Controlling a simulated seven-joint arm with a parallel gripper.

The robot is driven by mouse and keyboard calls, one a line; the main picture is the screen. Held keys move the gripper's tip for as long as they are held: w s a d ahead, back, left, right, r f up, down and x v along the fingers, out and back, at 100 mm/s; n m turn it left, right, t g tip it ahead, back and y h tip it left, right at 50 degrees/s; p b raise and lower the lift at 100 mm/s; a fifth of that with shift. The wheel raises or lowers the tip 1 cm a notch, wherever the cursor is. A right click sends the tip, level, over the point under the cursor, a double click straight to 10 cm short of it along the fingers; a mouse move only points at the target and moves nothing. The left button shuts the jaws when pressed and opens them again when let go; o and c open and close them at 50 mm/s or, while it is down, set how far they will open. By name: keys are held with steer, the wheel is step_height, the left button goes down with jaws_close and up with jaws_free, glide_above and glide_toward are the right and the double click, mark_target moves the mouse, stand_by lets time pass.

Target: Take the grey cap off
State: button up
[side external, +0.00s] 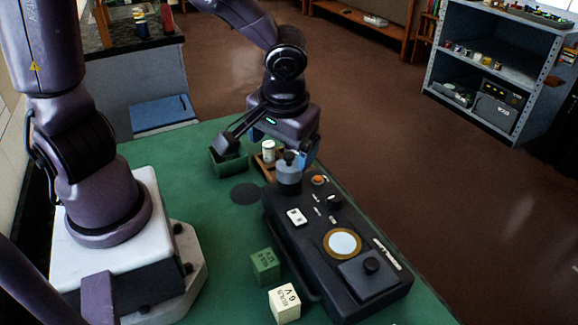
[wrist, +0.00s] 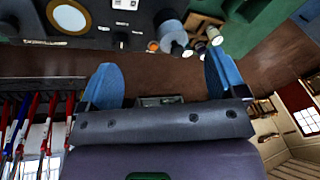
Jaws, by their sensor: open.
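The grey cap (side external: 289,173) is a round cylinder with a dark knob on top. It stands upright at the far end of the black panel box (side external: 325,245). In the wrist view the cap (wrist: 172,38) shows at the top, beyond and between the fingertips. My gripper (side external: 283,148) is just above and behind the cap in the side view, its blue fingers spread. In the wrist view my gripper (wrist: 162,78) is open with nothing between its fingers. The side view does not clearly show whether a finger touches the cap.
A green bin (side external: 229,163) and a wooden rack (side external: 263,169) with a white jar (side external: 268,150) stand close behind the cap. A dark disc (side external: 245,193) lies flat on the green table. Green (side external: 265,266) and cream (side external: 284,303) blocks stand left of the panel.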

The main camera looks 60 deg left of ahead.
mark_target(289, 159)
steer(key=w+a+f+n, duration=0.1)
steer(key=f+n, duration=0.1)
steer(key=w+a+f+n, duration=0.2)
steer(key=w+a+f+n+t+y, duration=0.1)
steer(key=a+f+n, duration=0.1)
steer(key=shift+w+n, duration=0.15)
steer(key=shift+n, duration=0.25)
steer(key=shift+x, duration=2.95)
steer(key=shift+s, duration=0.2)
steer(key=shift+c, duration=0.5)
steer(key=c, duration=0.9)
